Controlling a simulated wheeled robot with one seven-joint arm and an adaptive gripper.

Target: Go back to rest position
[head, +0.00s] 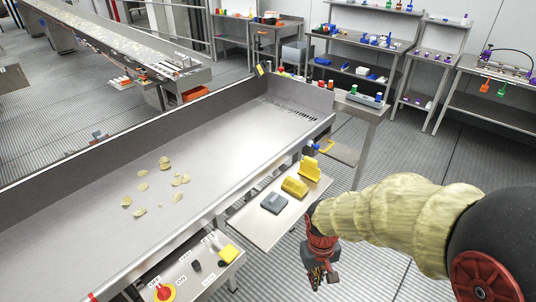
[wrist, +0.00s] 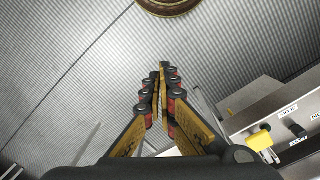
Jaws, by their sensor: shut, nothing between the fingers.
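My gripper (head: 319,276) hangs at the lower right of the head view, pointing down over open floor, beside the small side shelf and apart from it. In the wrist view my gripper (wrist: 161,80) shows its two yellow and black fingers with their tips together and nothing between them. My arm, in a pale yellowish cover, reaches in from the right of the head view.
A steel conveyor table (head: 225,135) with several chips (head: 165,162) fills the middle. Its side shelf (head: 262,228) holds a yellow block (head: 295,187), a yellow holder (head: 310,169) and a grey item (head: 274,203). A control panel (head: 185,277) is at lower left. Benches (head: 360,50) stand behind.

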